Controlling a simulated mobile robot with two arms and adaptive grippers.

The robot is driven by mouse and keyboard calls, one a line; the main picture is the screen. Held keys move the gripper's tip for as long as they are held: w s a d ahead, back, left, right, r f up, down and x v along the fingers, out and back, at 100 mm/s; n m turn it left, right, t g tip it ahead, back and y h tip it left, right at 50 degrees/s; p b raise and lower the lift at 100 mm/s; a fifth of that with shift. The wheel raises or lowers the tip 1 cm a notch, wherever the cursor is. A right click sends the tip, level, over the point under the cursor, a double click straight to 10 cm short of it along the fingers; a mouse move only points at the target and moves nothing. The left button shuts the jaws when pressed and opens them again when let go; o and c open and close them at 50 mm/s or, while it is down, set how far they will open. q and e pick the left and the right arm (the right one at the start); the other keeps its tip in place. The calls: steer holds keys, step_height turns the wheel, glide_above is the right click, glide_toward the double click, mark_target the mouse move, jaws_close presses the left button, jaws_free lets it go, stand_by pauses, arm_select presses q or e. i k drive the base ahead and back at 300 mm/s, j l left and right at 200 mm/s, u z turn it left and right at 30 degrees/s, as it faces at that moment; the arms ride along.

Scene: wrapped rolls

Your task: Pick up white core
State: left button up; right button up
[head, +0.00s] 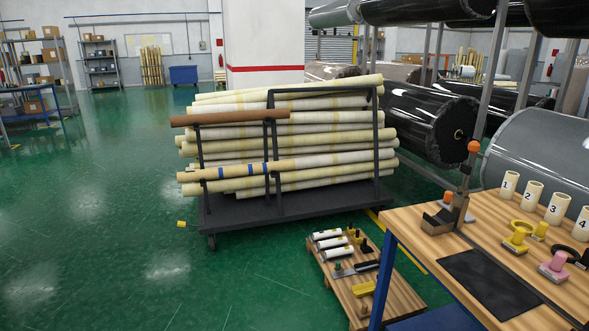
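Several short white or cream cylinders with black numbers stand upright along the workbench, such as the cylinder marked 1 (509,184) and the cylinder marked 3 (557,207). White rolls with dark ends (332,244) lie on a low wooden stand (393,308). Long pale wrapped rolls (310,144) are stacked on a dark cart, with a brown roll (225,118) on the upper left. I cannot tell which of these is the white core. Neither of my grippers is in view.
The wooden workbench (455,245) at the right holds a dark mat (490,283), yellow and pink tape dispensers and a clamp-like tool. The dark cart (285,207) has upright posts. Large black rolls (430,122) sit on racks behind. Green floor (90,220) is open at the left.

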mark_target(323, 234)
steer(key=i, duration=2.2)
steer(key=i+j+z, duration=0.1)
steer(key=i+z, duration=0.25)
steer(key=i, duration=0.2)
steer(key=i+j+z, duration=0.35)
steer(key=i, duration=0.15)
steer(key=i+j+z, duration=0.3)
steer(key=i, duration=0.2)
